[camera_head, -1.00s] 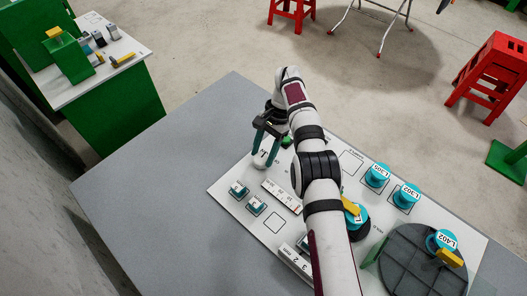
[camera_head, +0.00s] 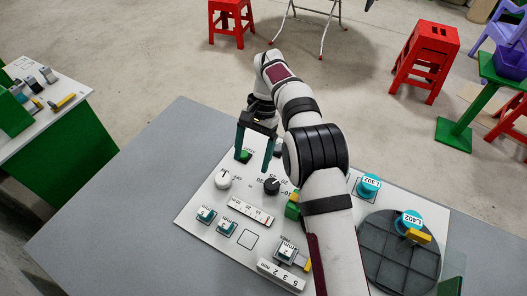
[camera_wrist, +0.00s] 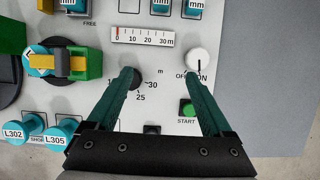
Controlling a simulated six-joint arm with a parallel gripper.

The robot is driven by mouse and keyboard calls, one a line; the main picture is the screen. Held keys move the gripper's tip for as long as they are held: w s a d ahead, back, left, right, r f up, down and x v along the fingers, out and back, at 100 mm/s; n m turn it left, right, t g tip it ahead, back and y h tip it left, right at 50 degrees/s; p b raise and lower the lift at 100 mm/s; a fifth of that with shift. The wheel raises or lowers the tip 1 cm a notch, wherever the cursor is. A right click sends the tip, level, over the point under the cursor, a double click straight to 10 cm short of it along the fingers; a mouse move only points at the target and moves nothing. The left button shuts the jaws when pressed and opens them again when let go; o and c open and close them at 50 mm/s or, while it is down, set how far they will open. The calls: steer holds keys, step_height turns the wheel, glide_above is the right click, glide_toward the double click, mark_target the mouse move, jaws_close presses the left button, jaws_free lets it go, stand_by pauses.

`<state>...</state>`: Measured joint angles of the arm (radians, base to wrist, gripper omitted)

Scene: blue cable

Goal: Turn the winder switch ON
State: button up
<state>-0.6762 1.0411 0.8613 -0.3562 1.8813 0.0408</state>
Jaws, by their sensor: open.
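The winder switch is a white round knob (camera_wrist: 199,61) with a dark pointer mark, beside OFF and ON lettering in the wrist view. The mark points down towards the lettering; I cannot tell exactly which word it meets. In the head view the knob (camera_head: 222,180) stands near the panel's left corner. My gripper (camera_wrist: 160,76) is open and empty above the panel. One finger is close to the knob's lower side in the wrist view, and the other partly covers a black dial (camera_wrist: 151,129). The head view shows my gripper (camera_head: 253,162) to the right of the knob.
A green START button (camera_wrist: 187,108) lies between my fingers in the wrist view. A length scale (camera_wrist: 142,36) and teal blocks (camera_head: 205,215) are nearby. Teal spools (camera_head: 368,186) and a dark round turntable (camera_head: 398,250) occupy the panel's right side. Bare grey table (camera_head: 120,215) lies left.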

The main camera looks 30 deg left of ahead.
steer(key=d+r, duration=0.1)
steer(key=w+d+r, duration=0.1)
steer(key=d, duration=0.1)
steer(key=shift+w+d, duration=0.15)
step_height(320, 180, up, 4)
steer(key=t, duration=0.4)
glide_above(221, 179)
step_height(221, 179, down, 16)
steer(key=shift+r, duration=0.25)
steer(key=shift+c, duration=0.2)
